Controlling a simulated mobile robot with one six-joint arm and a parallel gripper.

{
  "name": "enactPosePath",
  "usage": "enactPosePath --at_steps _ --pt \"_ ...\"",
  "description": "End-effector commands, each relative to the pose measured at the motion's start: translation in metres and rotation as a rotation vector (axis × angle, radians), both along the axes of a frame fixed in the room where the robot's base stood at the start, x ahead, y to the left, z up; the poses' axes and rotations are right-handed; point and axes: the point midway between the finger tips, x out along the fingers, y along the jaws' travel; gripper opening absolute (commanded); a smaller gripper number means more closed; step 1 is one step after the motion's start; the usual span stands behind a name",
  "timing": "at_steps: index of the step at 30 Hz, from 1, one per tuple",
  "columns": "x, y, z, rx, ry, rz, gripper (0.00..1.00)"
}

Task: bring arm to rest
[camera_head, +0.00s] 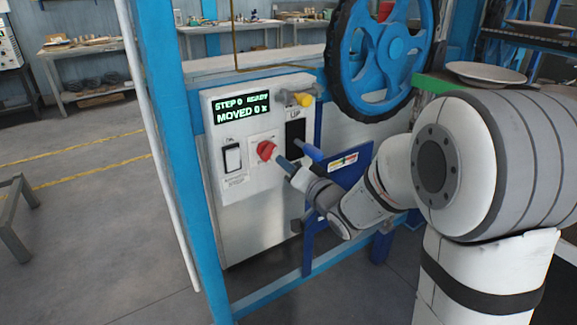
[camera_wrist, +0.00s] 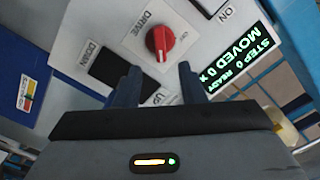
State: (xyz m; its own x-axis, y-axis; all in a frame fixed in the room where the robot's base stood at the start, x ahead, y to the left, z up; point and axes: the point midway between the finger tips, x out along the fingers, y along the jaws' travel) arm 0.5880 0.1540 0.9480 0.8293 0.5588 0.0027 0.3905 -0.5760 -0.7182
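My gripper (camera_head: 294,155) is in front of a white control panel (camera_head: 257,190), its two blue fingers pointing at it. In the wrist view my gripper (camera_wrist: 160,72) is open, with a clear gap between the fingers and nothing held. A red rotary knob (camera_head: 266,150) labelled DRIVE sits on the panel; in the wrist view the knob (camera_wrist: 160,42) appears just beyond the gap, apart from the fingertips. My arm reaches in from the right, bent low beside the machine. The fingers partly cover the panel near the black UP switch (camera_head: 295,132).
A lit display (camera_head: 241,107) reads STEP 0 READY, MOVED 0. A large blue wheel (camera_head: 383,50) stands above. A blue frame post (camera_head: 180,140) is left; open floor lies beyond.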

Motion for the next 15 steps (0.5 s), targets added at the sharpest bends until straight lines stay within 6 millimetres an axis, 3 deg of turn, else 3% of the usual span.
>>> enactPosePath --at_steps 4,7,11,15 --pt "0.0 -0.003 0.004 -0.02 0.004 -0.015 0.36" --pt "0.0 -0.017 0.013 -0.095 0.027 -0.073 0.36" --pt "-0.009 -0.051 0.028 -0.275 0.105 -0.193 0.36" --pt "-0.036 -0.092 0.038 -0.489 0.247 -0.295 0.36"
